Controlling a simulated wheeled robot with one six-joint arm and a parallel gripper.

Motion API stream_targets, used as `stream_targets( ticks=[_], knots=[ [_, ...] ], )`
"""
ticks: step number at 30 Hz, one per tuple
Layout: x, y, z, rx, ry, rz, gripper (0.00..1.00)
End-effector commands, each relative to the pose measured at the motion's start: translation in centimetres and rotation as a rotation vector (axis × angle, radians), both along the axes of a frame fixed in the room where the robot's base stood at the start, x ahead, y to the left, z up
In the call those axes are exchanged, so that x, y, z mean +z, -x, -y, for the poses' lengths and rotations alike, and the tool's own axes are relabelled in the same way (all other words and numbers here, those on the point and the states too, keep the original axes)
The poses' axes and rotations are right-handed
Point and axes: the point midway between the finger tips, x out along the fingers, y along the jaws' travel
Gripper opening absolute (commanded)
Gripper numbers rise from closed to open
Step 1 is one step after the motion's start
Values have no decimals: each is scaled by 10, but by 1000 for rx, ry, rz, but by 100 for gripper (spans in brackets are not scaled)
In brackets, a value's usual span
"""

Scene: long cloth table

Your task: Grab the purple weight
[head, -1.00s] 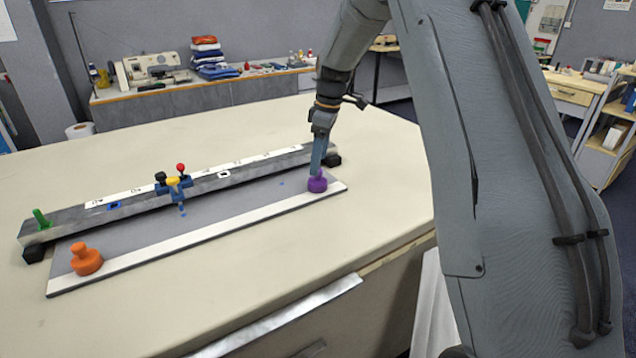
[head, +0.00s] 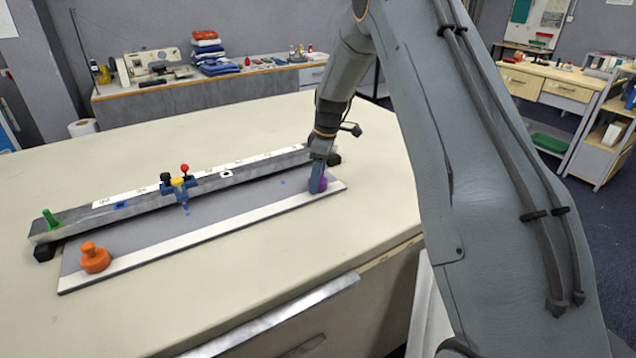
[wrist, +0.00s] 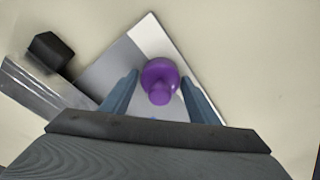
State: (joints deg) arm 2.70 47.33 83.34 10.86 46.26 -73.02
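The purple weight (wrist: 159,78) stands near the right end of the grey board with white edge strips. In the wrist view its knob and round body lie between the two fingers of my gripper (wrist: 160,88), with a gap on each side. My gripper (head: 318,187) is open and low around the weight. In the head view the fingers hide much of the purple weight (head: 324,184).
An orange weight (head: 95,258) stands at the board's left end. A long metal rail (head: 215,180) lies behind, with a green peg (head: 50,219) and a blue slider (head: 181,187) with coloured knobs.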

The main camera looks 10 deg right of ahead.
Motion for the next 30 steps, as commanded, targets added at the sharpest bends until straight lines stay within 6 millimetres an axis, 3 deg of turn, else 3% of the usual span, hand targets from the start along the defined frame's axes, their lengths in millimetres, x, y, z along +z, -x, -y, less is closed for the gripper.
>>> stream_targets(
  ticks=[2,9,20,30],
  knots=[
    [0,0,0,0,0,0,41],
    [0,0,0,0,0,0,0],
    [8,-1,0,-1,0,4,0],
    [63,-2,0,-1,0,6,0]
  ],
)
